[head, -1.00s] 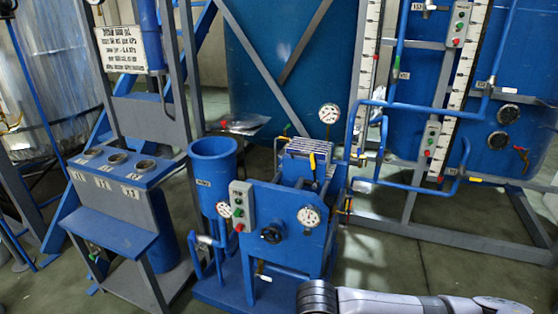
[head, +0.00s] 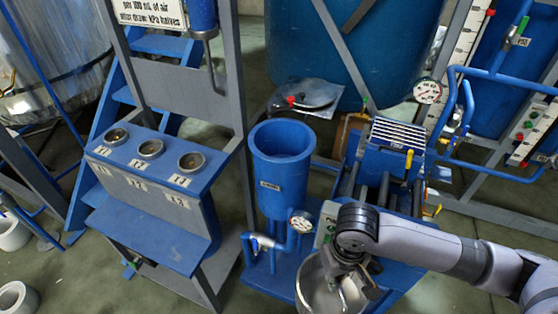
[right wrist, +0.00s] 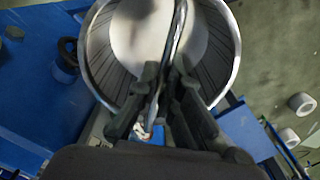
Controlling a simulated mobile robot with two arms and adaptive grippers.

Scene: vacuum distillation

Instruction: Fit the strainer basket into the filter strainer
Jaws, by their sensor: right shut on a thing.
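The strainer basket (head: 315,284) is a round metal bowl at the bottom of the head view, partly hidden by my right gripper (head: 350,277). In the right wrist view, the basket (right wrist: 100,52) shows its shiny rim, ribbed inner wall and thin bail handle. There my right gripper (right wrist: 163,80) is shut on the handle. The filter strainer (head: 282,172) is a blue upright cylinder with an open, empty-looking top. The basket hangs in front of it and slightly to its right, apart from it. My left gripper is not in view.
A blue stand (head: 150,215) with several round sockets is on the left. A gauge (head: 301,221) and pipe sit at the strainer's front. The plate press (head: 397,138) stands to its right. White rolls (head: 14,298) lie on the floor at the left.

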